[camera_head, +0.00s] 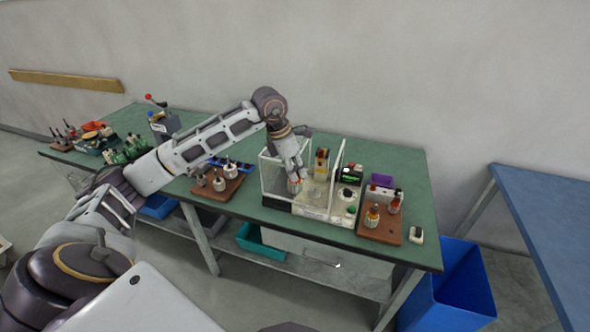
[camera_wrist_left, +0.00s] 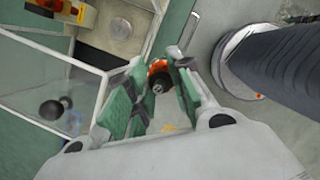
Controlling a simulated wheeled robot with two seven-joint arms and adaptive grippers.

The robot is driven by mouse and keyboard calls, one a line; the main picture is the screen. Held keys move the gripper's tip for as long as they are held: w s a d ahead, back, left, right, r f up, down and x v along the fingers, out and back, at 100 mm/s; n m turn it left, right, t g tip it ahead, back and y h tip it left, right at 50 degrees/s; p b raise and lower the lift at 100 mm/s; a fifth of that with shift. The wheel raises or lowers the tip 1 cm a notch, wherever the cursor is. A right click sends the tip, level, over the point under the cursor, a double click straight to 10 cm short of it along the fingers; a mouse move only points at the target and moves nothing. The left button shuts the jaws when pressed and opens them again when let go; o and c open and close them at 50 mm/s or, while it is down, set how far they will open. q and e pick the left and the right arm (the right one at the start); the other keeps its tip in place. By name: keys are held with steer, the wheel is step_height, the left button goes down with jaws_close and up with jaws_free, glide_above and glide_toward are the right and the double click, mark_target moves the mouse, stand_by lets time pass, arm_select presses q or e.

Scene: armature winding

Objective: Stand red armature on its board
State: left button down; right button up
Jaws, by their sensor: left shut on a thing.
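My left gripper (camera_head: 297,178) is in front of the clear-walled machine in the head view. It is shut on the red armature (camera_head: 294,187), which also shows in the left wrist view (camera_wrist_left: 158,80) between the green finger pads of the gripper (camera_wrist_left: 157,92), its shaft end facing the camera. The armature's lower part is hard to make out. A brown board (camera_head: 378,232) at the right of the table carries armatures with red and orange parts, one near its front (camera_head: 372,213) and one farther back (camera_head: 394,205). My right gripper is not in view.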

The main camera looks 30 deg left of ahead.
arm_select(q)
steer(key=shift+s+r, duration=0.1)
steer(key=shift+s, duration=0.25)
steer(key=shift+w+m, duration=0.25)
steer(key=shift+m, duration=0.25)
steer(key=shift+s+m, duration=0.1)
steer(key=shift+m, duration=0.2)
